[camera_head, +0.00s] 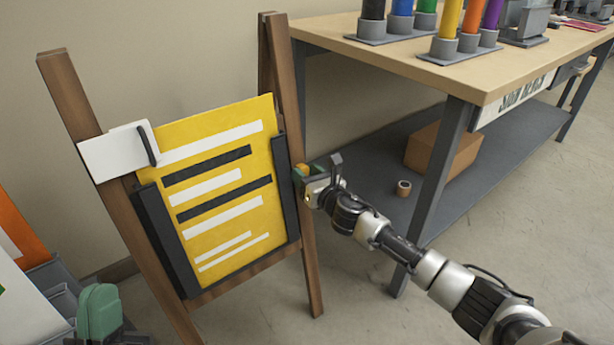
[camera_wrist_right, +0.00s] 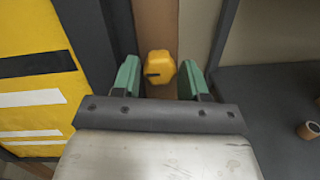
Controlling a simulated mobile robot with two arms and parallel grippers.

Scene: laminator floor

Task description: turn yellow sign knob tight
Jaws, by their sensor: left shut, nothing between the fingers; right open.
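The yellow sign (camera_head: 215,185) stands in a wooden easel (camera_head: 285,100), held between dark side rails. A small yellow knob (camera_wrist_right: 158,64) with a dark mark sits on the easel's right leg, beside the sign's right rail; it also shows in the head view (camera_head: 302,170). My right gripper (camera_wrist_right: 160,82) is open, with one green finger on each side of the knob and a visible gap to each. Its depth along the knob is hard to judge. My left gripper (camera_head: 101,308) is shut and empty at the lower left, clear of the easel.
A workbench (camera_head: 440,65) with coloured tubes (camera_head: 448,20) stands right of the easel. Its lower shelf (camera_head: 500,150) bears a cardboard box (camera_head: 436,150) and a tape roll (camera_head: 404,188). A white card (camera_head: 118,152) is at the sign's upper left. Open floor lies front right.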

